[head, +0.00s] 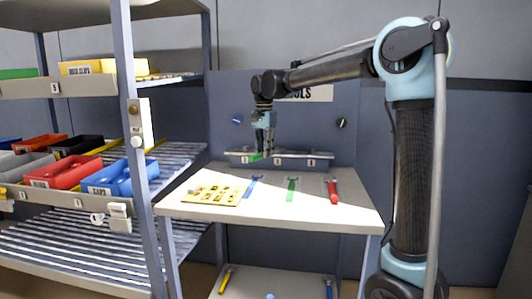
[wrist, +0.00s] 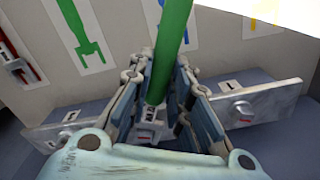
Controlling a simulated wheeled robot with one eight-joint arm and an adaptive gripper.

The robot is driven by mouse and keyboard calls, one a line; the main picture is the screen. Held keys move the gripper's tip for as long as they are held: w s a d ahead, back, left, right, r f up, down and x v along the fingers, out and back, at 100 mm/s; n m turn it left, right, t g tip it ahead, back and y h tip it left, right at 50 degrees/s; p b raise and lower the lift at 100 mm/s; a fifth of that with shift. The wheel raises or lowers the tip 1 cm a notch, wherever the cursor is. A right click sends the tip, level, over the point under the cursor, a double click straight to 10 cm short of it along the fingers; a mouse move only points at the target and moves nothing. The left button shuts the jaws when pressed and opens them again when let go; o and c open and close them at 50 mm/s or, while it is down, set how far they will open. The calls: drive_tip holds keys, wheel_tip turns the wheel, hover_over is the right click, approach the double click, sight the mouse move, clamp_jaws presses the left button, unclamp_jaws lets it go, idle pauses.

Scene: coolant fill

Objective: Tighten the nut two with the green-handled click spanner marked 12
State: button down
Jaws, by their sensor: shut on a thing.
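My gripper (head: 264,142) is at the back of the table, just above the numbered rail (head: 290,154). It is shut on a green handle (wrist: 172,45), which runs down between the fingers in the wrist view; a bit of green (head: 256,157) also shows below the fingers in the head view. The spanner's 12 mark cannot be read. A green spanner shape (wrist: 88,38) lies flat on a white panel. Near the fingers in the wrist view are grey metal blocks with small fittings, one at left (wrist: 62,135) and one at right (wrist: 265,105). I cannot tell which is nut two.
A shelf rack with a red bin (head: 62,172) and a blue bin (head: 122,179) stands at left. The table front is clear.

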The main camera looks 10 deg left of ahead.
drive_tip(key=shift+w+a+m, duration=0.25)
drive_tip(key=shift+a+m, duration=0.2)
drive_tip(key=shift+m, duration=0.15)
idle(0.3)
drive_tip(key=shift+d, duration=0.1)
drive_tip(key=shift+s+d+n, duration=0.2)
drive_tip(key=shift+d+n, duration=0.05)
drive_tip(key=shift+n, duration=0.25)
drive_tip(key=shift+r, duration=0.1)
drive_tip(key=shift+r, duration=2.9)
